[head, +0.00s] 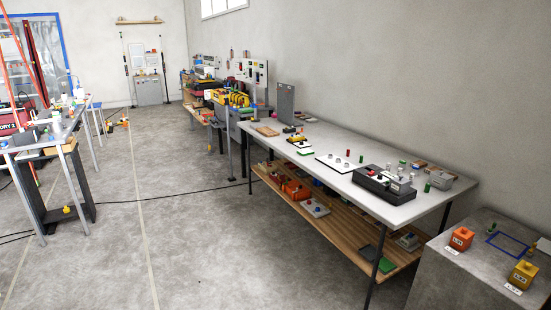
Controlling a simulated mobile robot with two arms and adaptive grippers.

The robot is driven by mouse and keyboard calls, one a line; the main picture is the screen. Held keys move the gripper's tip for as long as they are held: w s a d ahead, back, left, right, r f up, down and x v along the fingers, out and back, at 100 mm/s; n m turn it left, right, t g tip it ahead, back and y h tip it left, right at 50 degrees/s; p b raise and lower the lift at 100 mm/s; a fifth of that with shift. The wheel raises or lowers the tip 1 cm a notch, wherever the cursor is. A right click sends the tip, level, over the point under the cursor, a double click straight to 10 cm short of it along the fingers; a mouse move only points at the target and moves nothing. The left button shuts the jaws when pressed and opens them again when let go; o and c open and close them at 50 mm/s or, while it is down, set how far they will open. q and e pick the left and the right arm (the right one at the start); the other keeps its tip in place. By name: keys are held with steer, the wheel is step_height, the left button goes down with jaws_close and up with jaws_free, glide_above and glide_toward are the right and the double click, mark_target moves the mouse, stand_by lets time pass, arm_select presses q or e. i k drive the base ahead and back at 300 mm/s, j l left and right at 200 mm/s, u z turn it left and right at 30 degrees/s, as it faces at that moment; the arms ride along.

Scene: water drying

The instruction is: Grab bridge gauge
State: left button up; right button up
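I cannot tell for certain which object is the bridge gauge. A dark grey instrument (384,184) with silvery cylinders on top sits on the right part of the white-topped table (290,139). A white sheet or plate (338,163) with small round pieces lies to its left. An orange box (461,238) and a yellow box (523,273) stand on the grey block at the lower right. Neither of my grippers shows in the head view.
The table's wooden lower shelf (345,232) holds several boxes and tools. A cluttered bench (72,125) stands at the left. Between them the concrete floor (200,240) is mostly clear, with a black cable (165,197) across it. The grey block (450,275) fills the lower right corner.

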mark_target(288, 130)
steer(key=i+j+u, duration=0.35)
steer(key=i, duration=0.65)
steer(key=i+l+u, duration=0.1)
steer(key=i+u, duration=0.2)
steer(key=i, duration=0.7)
steer(key=i+z, duration=0.35)
steer(key=i, duration=0.15)
steer(key=i+j+z, duration=0.2)
steer(key=i+z, duration=0.15)
steer(key=i, duration=0.15)
steer(key=i+j+z, duration=0.35)
steer(key=i, duration=0.15)
steer(key=j+z, duration=0.1)
steer(key=z, duration=0.35)
steer(key=i+j+z, duration=0.15)
steer(key=z, duration=0.35)
steer(key=j+z, duration=0.35)
steer(key=j, duration=0.45)
steer(key=j+z, duration=0.3)
steer(key=j, duration=0.5)
steer(key=j+z, duration=0.35)
steer(key=j, duration=0.45)
steer(key=k, duration=0.05)
